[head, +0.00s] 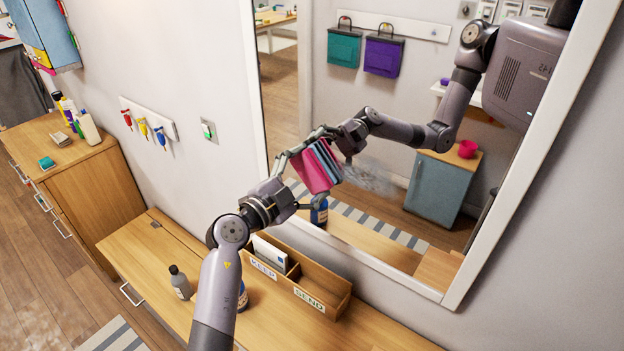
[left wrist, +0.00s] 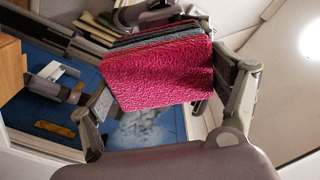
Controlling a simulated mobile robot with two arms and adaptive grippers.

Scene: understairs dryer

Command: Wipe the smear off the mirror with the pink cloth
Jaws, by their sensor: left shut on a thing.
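The large mirror (head: 503,200) hangs on the wall in a white frame. A pale greyish smear (head: 372,180) lies on its glass, just right of the cloth; it also shows in the left wrist view (left wrist: 138,135), below the cloth. My left gripper (head: 303,168) is shut on the folded pink cloth (head: 311,173), which fills the upper middle of the left wrist view (left wrist: 158,76). The cloth is up close to the glass, left of the smear; I cannot tell whether it touches. The mirror reflects my arm and the cloth. My right gripper is not in view.
Below the mirror is a wooden bench top (head: 150,250) with a KEEP/SEND box (head: 322,303), a grey bottle (head: 180,283) and a blue bottle (head: 243,298) partly behind my arm. A key rack (head: 148,119) and wooden cabinet (head: 90,195) stand left.

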